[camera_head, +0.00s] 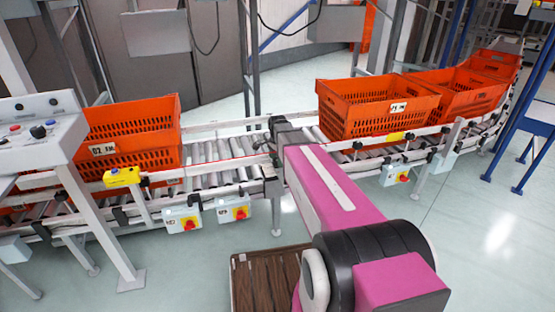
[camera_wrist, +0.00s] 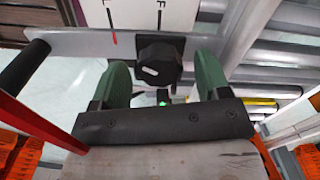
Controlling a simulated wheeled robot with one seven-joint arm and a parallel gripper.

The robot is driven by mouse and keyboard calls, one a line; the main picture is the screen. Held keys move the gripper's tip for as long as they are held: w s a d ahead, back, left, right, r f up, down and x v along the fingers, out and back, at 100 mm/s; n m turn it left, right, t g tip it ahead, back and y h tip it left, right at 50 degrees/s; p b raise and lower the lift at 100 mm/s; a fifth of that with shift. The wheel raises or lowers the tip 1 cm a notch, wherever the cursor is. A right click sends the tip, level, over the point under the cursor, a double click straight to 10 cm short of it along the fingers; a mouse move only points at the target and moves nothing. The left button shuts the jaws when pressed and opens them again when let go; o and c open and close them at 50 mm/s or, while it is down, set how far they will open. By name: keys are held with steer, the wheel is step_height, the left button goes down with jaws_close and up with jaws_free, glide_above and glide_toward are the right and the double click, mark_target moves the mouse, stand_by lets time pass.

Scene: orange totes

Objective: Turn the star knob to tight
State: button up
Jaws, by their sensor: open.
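The black star knob (camera_wrist: 159,60) shows in the wrist view, on a grey metal rail (camera_wrist: 85,44) of the conveyor. My gripper (camera_wrist: 162,74) has two green fingers, one to the left and one to the right of the knob. The jaws are open, with the knob between them near the fingertips. A gap shows on each side, and I cannot tell whether either finger touches it. In the head view, my pink arm reaches to the conveyor's side rail, and its end hides the knob and the fingers.
A black handle (camera_wrist: 22,68) lies left of the knob, and bare rollers (camera_wrist: 275,66) lie to the right. Orange totes stand on the conveyor at left (camera_head: 140,120) and right (camera_head: 365,112). Grey boxes with red knobs (camera_head: 183,219) hang below the rail.

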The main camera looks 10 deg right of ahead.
step_height(320, 180, up, 11)
steer(key=shift+f, duration=0.15)
stand_by(0.4)
steer(key=shift+s, duration=0.1)
